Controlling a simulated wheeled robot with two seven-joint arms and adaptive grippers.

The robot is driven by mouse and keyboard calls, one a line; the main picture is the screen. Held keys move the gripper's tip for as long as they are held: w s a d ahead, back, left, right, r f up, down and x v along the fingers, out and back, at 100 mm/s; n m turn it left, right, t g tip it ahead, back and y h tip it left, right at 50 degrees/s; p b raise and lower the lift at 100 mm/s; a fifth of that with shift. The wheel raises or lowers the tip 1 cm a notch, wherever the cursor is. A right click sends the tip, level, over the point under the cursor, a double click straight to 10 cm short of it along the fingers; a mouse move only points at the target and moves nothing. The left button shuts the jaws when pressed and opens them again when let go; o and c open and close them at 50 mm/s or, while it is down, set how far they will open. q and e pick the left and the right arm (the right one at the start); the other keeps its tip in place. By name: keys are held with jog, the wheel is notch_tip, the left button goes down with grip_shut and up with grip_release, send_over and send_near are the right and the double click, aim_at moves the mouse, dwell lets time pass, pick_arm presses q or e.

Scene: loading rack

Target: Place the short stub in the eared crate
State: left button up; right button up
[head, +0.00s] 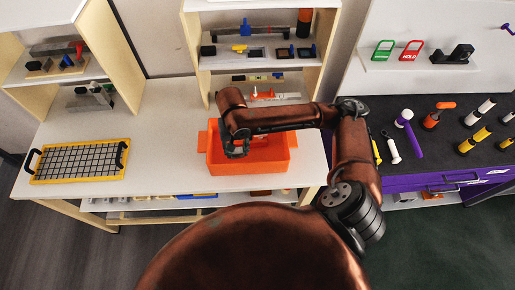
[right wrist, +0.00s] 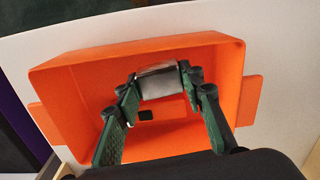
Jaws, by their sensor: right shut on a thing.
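The eared crate (head: 277,158) is an orange open box with a tab on each end. It stands on the white table in the middle of the head view and fills much of the right wrist view (right wrist: 205,58). My right gripper (head: 236,151) is over the crate's left part, pointing down into it. In the right wrist view its green fingers are shut on a short grey stub (right wrist: 158,82), which lies across between the fingertips, inside the crate's outline. I cannot tell whether the stub touches the crate floor. My left gripper is not in view.
A yellow-framed grid tray (head: 80,161) lies at the table's left. Shelves (head: 265,67) with small parts stand behind the crate. A purple bench (head: 440,178) with several tools is on the right. The table between tray and crate is clear.

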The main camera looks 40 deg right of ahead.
jog(key=d+m+p, duration=0.4)
jog(key=m+p, duration=0.2)
jog(key=m, duration=0.5)
send_over(249, 161)
notch_tip(249, 161, down, 8)
jog(key=shift+r, duration=0.1)
notch_tip(249, 161, down, 4)
jog(key=shift+f, duration=0.1)
jog(key=o, duration=1.2)
jog(key=shift+n, duration=0.3)
